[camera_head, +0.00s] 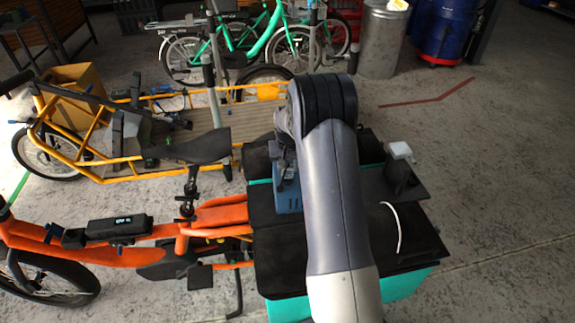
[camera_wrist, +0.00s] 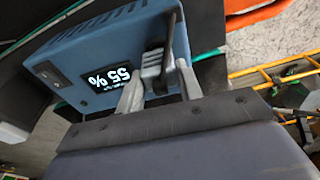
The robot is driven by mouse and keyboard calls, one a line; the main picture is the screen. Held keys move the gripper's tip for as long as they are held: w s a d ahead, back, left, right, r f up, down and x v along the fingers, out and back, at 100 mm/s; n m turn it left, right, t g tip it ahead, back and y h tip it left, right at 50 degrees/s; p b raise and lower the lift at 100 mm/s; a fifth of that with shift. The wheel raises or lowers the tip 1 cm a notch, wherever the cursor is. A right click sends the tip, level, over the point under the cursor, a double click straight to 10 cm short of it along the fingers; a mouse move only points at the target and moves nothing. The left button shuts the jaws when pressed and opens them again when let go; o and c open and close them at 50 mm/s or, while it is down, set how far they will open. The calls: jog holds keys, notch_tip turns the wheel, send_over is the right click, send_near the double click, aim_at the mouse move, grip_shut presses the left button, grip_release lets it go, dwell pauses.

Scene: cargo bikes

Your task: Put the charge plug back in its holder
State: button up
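A blue charger box (camera_wrist: 110,55) with a lit display (camera_wrist: 108,78) reading 55 % fills the upper part of the wrist view. It also shows in the head view (camera_head: 288,194), partly behind my arm, on the black cargo deck. My gripper (camera_wrist: 160,80) is at its face, with one finger on each side of a dark grey plug-like part (camera_wrist: 152,68). I cannot tell whether the fingers touch this part, or whether it is the plug or its holder. A white cable (camera_head: 397,226) lies on the black deck.
The deck belongs to an orange cargo bike (camera_head: 225,212). A pale block on a dark stand (camera_head: 399,150) is at the deck's right. A yellow cargo bike (camera_head: 110,165) stands behind. The floor at right is clear.

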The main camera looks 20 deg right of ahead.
jog(key=o, duration=0.5)
notch_tip(320, 180, up, 11)
jog(key=s, duration=0.1)
jog(key=shift+s+a, duration=0.25)
jog(key=shift+s, duration=0.05)
jog(key=shift+f, duration=0.15)
jog(key=f, duration=0.3)
jog(key=w+f, duration=0.1)
jog(key=f, duration=0.6)
jog(key=shift+w+d+f, duration=0.15)
jog(key=shift+w+d, duration=0.1)
jog(key=shift+r+p, duration=0.35)
jog(key=shift+p, duration=0.05)
jog(key=shift+r, duration=0.1)
